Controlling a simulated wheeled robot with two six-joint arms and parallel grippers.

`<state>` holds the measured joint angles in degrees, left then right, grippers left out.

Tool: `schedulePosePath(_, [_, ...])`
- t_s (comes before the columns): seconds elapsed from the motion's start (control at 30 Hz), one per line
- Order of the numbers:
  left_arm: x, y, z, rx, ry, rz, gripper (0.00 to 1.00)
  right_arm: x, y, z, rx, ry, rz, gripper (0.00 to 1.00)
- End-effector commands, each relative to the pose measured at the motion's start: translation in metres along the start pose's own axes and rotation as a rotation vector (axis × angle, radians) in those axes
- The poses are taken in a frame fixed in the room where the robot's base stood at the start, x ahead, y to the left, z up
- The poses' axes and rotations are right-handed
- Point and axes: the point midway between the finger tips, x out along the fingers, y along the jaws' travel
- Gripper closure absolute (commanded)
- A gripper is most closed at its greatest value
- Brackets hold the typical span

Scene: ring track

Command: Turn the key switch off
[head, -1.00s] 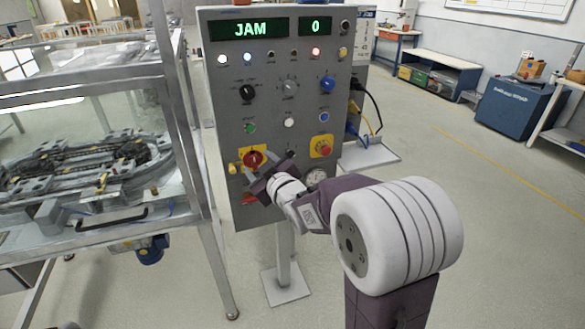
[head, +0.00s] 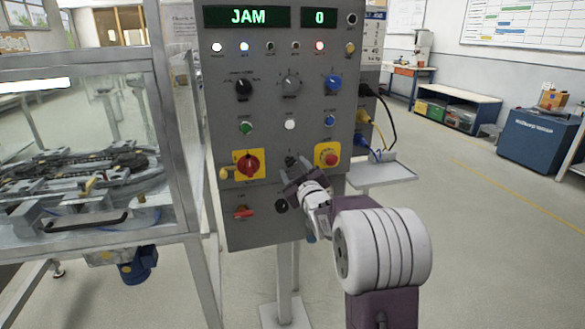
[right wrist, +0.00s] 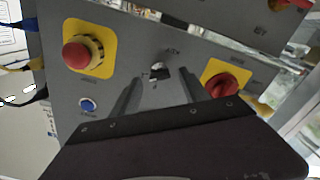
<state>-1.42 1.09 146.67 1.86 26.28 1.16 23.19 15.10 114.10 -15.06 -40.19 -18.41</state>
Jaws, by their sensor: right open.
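The key switch (head: 290,160) is a small dark fitting on the grey control panel (head: 265,140), between a red rotary handle and a red mushroom button. It also shows in the right wrist view (right wrist: 158,70) as a small metal and dark piece. Which way it is turned is too small to tell. My right gripper (head: 298,178) is open and empty in front of the panel, just below the switch in the head view. In the right wrist view its two fingers (right wrist: 157,88) stand apart, pointing at the switch. Contact cannot be told. My left gripper is not in view.
The panel display (head: 248,17) reads JAM and 0. A glass-walled track machine (head: 90,170) stands left. Cables (head: 372,115) hang at the panel's right.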

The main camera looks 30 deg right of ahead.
Motion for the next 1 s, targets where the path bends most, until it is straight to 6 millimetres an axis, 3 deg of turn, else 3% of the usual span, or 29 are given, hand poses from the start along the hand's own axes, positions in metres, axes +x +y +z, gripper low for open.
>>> schedulePosePath(0.2, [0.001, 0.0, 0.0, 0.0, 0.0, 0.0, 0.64, 0.022, 0.0, 0.0, 0.0, 0.001, 0.0, 0.47])
schedulePosePath(0.43, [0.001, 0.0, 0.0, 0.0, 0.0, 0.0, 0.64, 0.023, 0.0, 0.0, 0.0, 0.0, 0.0, 0.47])
schedulePosePath(0.47, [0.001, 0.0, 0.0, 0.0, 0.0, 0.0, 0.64, 0.023, 0.0, 0.0, 0.0, 0.0, 0.0, 0.53])
schedulePosePath(0.63, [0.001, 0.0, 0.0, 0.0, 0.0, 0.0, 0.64, 0.023, 0.0, 0.0, 0.0, 0.0, 0.0, 1.0])
schedulePosePath(1.0, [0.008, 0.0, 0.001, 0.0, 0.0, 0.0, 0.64, 0.023, -0.001, 0.002, -0.054, 0.0, 0.0, 1.0])
